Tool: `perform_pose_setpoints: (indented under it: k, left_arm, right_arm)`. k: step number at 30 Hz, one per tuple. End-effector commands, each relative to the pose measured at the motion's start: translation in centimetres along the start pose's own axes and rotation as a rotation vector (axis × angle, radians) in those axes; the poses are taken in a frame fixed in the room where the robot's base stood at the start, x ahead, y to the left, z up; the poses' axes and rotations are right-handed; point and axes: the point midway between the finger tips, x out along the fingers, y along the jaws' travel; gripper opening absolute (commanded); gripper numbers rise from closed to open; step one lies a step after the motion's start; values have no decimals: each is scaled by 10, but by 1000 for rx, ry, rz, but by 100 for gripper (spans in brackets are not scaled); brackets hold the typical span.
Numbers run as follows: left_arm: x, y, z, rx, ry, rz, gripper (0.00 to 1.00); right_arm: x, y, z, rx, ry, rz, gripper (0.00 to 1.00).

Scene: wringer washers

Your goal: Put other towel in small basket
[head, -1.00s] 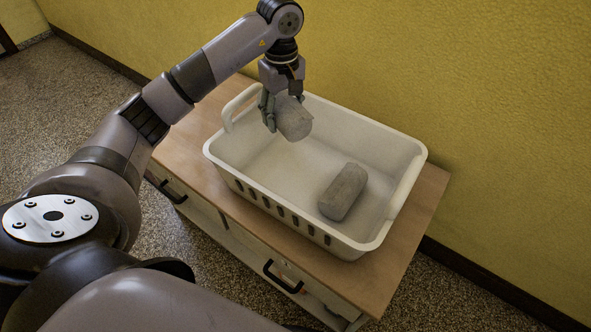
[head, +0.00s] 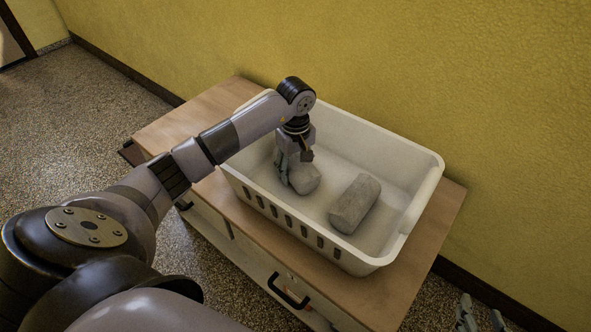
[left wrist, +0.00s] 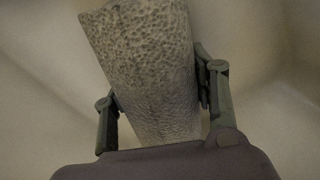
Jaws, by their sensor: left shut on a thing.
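A white plastic basket (head: 375,145) with slotted sides stands on a wooden-topped cabinet. My left gripper (head: 292,180) is down inside its left half, shut on a rolled grey towel (head: 306,181). In the left wrist view the held towel (left wrist: 150,75) lies between both fingers (left wrist: 160,100). The towel is low in the basket; I cannot tell whether it touches the floor. A second rolled grey towel (head: 355,203) lies in the basket's right half, apart from the held one. My right gripper (head: 481,314) shows at the bottom right edge, fingers apart and empty.
The cabinet top (head: 195,115) is bare to the left of the basket and narrowly at its right. A yellow wall (head: 400,60) rises close behind. The cabinet front has dark handles (head: 288,291). Speckled floor (head: 90,115) lies at the left.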

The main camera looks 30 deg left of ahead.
Motion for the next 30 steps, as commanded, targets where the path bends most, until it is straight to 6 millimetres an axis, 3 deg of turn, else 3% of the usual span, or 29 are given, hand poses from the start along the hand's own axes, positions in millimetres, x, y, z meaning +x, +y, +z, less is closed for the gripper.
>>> perform_pose_setpoints:
  k: [14,15,24,30]
  left_arm:
    - [4,1,-1,0,2,3,1]
    - [5,0,0,0,1,1,54]
    - [5,0,0,0,1,1,73]
    - [5,0,0,0,1,1,73]
  right_arm:
    - [2,-1,-10,0,48,-3,40]
    - [2,-1,-10,0,51,-3,40]
    - [2,-1,-10,0,48,-3,40]
    - [2,-1,-9,0,48,-3,40]
